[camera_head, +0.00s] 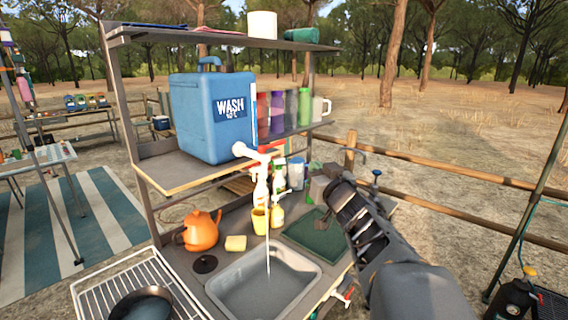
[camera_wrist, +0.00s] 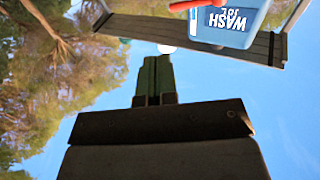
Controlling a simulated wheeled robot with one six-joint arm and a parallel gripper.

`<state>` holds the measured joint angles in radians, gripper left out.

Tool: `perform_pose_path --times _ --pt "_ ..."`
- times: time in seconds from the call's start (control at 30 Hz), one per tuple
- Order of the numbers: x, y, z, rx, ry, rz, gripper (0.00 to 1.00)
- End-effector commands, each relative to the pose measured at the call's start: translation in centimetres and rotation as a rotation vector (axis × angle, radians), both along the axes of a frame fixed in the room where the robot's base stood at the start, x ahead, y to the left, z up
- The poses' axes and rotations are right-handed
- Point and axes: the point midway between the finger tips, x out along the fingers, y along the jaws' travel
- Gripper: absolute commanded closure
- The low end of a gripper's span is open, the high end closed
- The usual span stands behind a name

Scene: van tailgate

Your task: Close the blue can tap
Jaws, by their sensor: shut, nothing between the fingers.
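The blue can (camera_head: 213,115), marked WASH, stands on the middle shelf. Its white tap (camera_head: 242,150) sticks out over the sink, with a red lever (camera_head: 272,146). A thin water stream (camera_head: 268,245) falls from the tap into the sink (camera_head: 262,290). My gripper (camera_head: 320,190) is to the right of the tap and lower, apart from it. In the wrist view its fingers (camera_wrist: 157,62) are together and empty. That view also shows part of the blue can (camera_wrist: 226,24) and a red piece (camera_wrist: 188,5), likely the lever, at the top edge.
Spray bottles (camera_head: 262,187) and a yellow cup (camera_head: 259,221) stand just under the tap. Coloured tumblers (camera_head: 277,111) and a white mug (camera_head: 321,108) share the can's shelf. An orange kettle (camera_head: 201,231) is left of the sink. A green mat (camera_head: 314,238) lies right of it.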

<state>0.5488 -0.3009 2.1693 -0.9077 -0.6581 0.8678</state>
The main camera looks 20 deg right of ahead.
Motion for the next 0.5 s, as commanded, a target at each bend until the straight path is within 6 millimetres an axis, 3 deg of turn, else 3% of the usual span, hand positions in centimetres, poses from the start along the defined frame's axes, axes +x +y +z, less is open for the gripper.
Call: perform_pose_path --times 0.03,0.27,0.5 --pt "0.1 -0.2 -0.7 -0.002 -0.021 0.041 1.00" --pt "0.1 0.2 -0.7 -0.002 -0.064 0.188 1.00" --pt "3.1 1.0 0.0 0.001 -0.066 0.215 1.00"
